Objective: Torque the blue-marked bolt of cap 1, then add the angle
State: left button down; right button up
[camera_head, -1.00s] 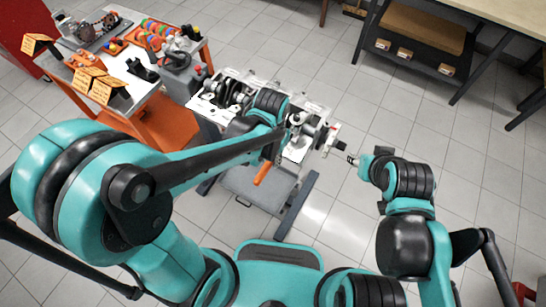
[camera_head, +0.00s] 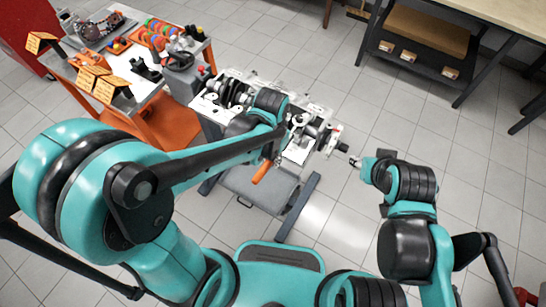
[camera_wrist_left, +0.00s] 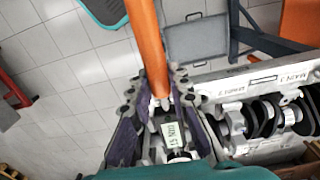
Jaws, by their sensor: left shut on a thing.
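My left gripper (camera_wrist_left: 160,100) is shut on a torque wrench with an orange handle (camera_wrist_left: 148,45) and a small display (camera_wrist_left: 171,134). In the head view the handle (camera_head: 261,172) sticks out below the left gripper (camera_head: 279,148), at the near side of the engine block (camera_head: 214,107). The block also shows in the left wrist view (camera_wrist_left: 245,84), with its crankshaft (camera_wrist_left: 268,122) and printed labels. The wrench's working end, cap 1 and the blue-marked bolt cannot be made out. My right gripper (camera_head: 356,162) is right of the block, apart from it; its jaws are too small to read.
An orange cart (camera_head: 172,130) with parts, yellow signs and coloured rings stands left of the engine stand (camera_head: 285,215). A workbench (camera_head: 495,22) and dark shelf (camera_head: 415,55) stand at the back right. The floor right of the stand is clear.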

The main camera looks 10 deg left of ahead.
pick_arm(q)
jog(key=shift+w+a+m+b, duration=0.15)
jog(key=shift+w+a+m, duration=0.3)
jog(key=shift+a+m, duration=0.25)
jog(key=shift+w+a+m+b, duration=0.15)
jog(key=shift+w+a+m, duration=0.3)
jog(key=shift+a, duration=0.3)
dwell(3.6)
jog(key=shift+w+a+m, duration=0.1)
jog(key=shift+a+m, duration=0.1)
jog(key=shift+m, duration=0.05)
dwell(0.8)
jog(key=shift+w+a+m, duration=0.45)
jog(key=shift+a+m, duration=0.05)
jog(key=shift+w+a, duration=0.1)
dwell(0.3)
jog(key=shift+w+a+m, duration=0.5)
jog(key=shift+m, duration=0.1)
dwell(0.3)
